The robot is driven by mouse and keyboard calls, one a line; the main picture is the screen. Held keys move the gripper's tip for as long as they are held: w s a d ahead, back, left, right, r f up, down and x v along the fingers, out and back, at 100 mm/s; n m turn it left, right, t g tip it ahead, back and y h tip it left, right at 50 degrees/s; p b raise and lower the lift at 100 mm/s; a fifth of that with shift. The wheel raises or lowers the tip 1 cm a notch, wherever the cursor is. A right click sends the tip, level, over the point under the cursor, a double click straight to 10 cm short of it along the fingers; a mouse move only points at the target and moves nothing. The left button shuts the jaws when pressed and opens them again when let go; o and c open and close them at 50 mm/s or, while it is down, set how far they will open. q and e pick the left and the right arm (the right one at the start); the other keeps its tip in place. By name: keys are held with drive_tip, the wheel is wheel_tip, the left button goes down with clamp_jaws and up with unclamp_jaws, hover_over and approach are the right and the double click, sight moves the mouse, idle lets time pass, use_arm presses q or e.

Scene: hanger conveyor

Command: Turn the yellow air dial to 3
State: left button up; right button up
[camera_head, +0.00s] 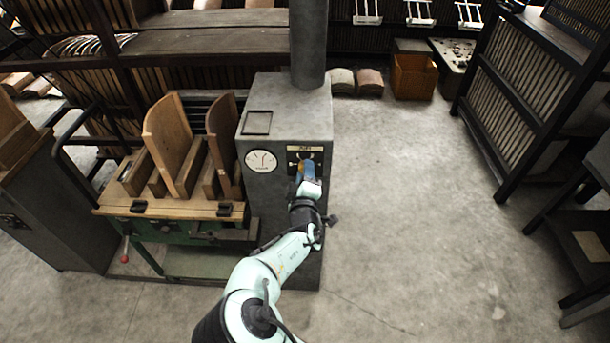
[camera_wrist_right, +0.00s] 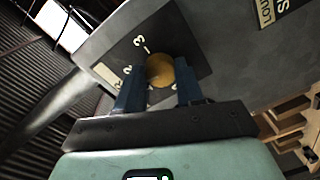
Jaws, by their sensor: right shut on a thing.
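The yellow air dial (camera_wrist_right: 160,70) is a round knob on a dark plate on the front of the grey machine column (camera_head: 284,110). In the right wrist view the plate shows a 3 (camera_wrist_right: 139,41) and a 2 beside the knob; other marks are partly hidden by the fingers. My right gripper (camera_head: 304,170) reaches the plate from the front. Its blue fingers (camera_wrist_right: 160,86) are shut on the dial, one on each side. I cannot tell which number the dial points to. In the head view the gripper mostly covers the dial. My left gripper is out of view.
A white round gauge (camera_head: 261,161) sits left of the dial. A small label (camera_head: 305,149) is above it. A wooden bench (camera_head: 190,207) with upright boards adjoins the column at left. Bare floor lies to the right, before a dark rack (camera_head: 520,90).

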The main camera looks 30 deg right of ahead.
drive_tip(key=shift+d+r+m+t+b, duration=0.2)
drive_tip(key=shift+m+b, duration=1.05)
drive_tip(key=shift+m, duration=2.5)
drive_tip(key=shift+a+f+m+t+b, duration=0.2)
drive_tip(key=shift+m+b, duration=1)
drive_tip(key=shift+m, duration=2.55)
drive_tip(key=shift+d+r, duration=0.1)
drive_tip(key=shift+r, duration=0.05)
drive_tip(key=o, duration=0.9)
drive_tip(key=shift+o, duration=0.8)
drive_tip(key=shift+w, duration=0.1)
drive_tip(key=shift+f, duration=0.2)
